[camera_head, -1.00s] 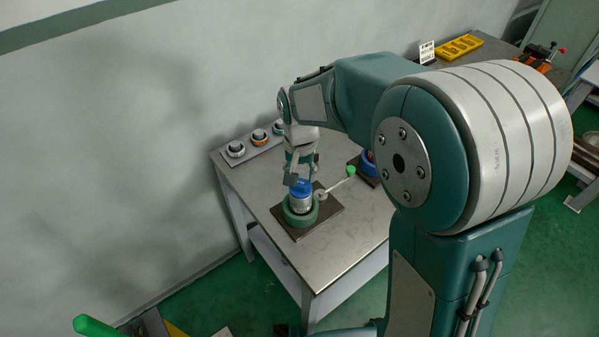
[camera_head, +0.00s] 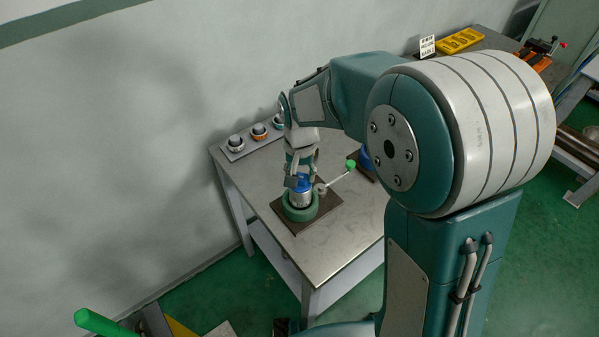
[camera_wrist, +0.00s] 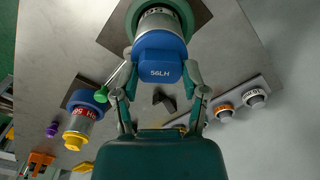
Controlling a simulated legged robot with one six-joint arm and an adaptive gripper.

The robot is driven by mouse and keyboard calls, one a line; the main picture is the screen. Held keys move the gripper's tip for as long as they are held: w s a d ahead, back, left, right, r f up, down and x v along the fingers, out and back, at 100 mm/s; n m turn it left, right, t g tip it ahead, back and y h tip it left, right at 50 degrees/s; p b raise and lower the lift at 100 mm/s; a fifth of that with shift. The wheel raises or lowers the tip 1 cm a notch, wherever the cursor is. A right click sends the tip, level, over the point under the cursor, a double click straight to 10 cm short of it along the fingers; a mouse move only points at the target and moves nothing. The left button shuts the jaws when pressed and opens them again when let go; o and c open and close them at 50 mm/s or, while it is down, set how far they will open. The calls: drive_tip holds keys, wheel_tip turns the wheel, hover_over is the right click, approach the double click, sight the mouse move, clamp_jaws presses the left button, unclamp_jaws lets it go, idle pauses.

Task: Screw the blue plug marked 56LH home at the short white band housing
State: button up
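In the head view my gripper (camera_head: 300,178) is above the vise. How deep the plug sits is hard to tell.
A green-knobbed lever (camera_head: 350,164) sticks out beside the vise. A second housing with a red-marked band (camera_wrist: 80,124) is in a blue vise (camera_wrist: 88,100). Several round parts sit on a strip (camera_head: 247,145) by the wall. The table front (camera_head: 325,260) is clear.

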clamp_jaws()
drive_tip(key=n, duration=1.4)
drive_tip(key=shift+n, duration=0.3)
drive_tip(key=n, duration=1.4)
drive_tip(key=o, duration=0.9)
unclamp_jaws()
drive_tip(key=shift+f, duration=0.1)
drive_tip(key=shift+c, duration=0.2)
